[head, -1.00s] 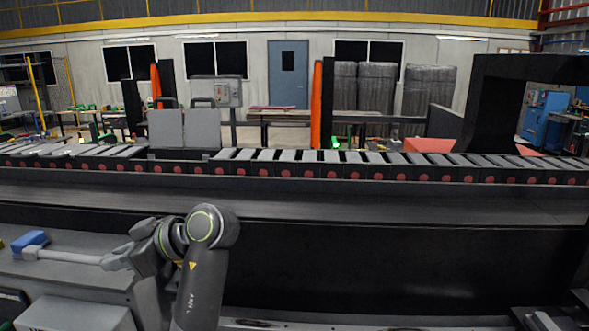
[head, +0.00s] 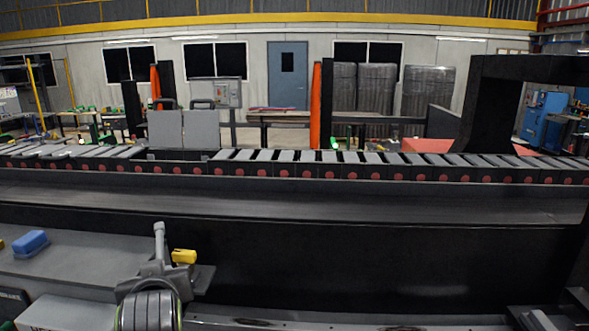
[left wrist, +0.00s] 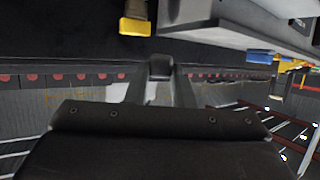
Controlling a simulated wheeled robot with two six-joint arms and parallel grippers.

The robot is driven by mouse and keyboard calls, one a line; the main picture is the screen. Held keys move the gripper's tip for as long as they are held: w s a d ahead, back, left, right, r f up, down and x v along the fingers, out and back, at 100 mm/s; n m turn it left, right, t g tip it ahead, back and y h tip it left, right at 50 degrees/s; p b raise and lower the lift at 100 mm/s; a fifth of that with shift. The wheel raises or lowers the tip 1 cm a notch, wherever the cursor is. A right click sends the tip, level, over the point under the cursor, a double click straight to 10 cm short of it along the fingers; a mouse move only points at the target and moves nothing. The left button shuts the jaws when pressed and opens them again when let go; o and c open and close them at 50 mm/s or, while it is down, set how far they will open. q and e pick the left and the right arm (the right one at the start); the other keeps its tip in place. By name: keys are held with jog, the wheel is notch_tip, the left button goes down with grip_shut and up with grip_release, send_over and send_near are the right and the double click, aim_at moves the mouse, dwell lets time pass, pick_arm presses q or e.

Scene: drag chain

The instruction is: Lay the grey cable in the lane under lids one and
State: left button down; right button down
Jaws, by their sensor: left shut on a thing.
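The drag chain (head: 290,171) runs across the head view, with red dots along its side and a row of grey lids. Two lids, the left one (head: 165,130) and the right one (head: 201,130), stand upright left of centre; the other lids lie flat. My left gripper (head: 158,268) is low at the left, in front of the chain and well apart from it. It is shut on a grey rod-like piece (head: 159,240) that points upward in the picture. Whether this is the cable's end I cannot tell. In the left wrist view a dark end (left wrist: 160,67) shows between the fingers. My right gripper is out of view.
A blue block (head: 30,243) lies on the bench at the left. A yellow block (head: 184,256) is just right of my left gripper. A dark arch (head: 495,100) stands at the right. The long dark ledge (head: 350,207) before the chain is clear.

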pick_arm(q)
jog(key=s+d+r+m+t+h, duration=0.1)
jog(key=s+d+m+h, duration=0.2)
jog(key=d+m+h, duration=0.2)
notch_tip(320, 180, down, 10)
jog(key=b, duration=1)
jog(key=shift+s+f+h+b, duration=0.15)
jog(key=shift+f+h+b, duration=0.1)
jog(key=shift+h+b, duration=0.1)
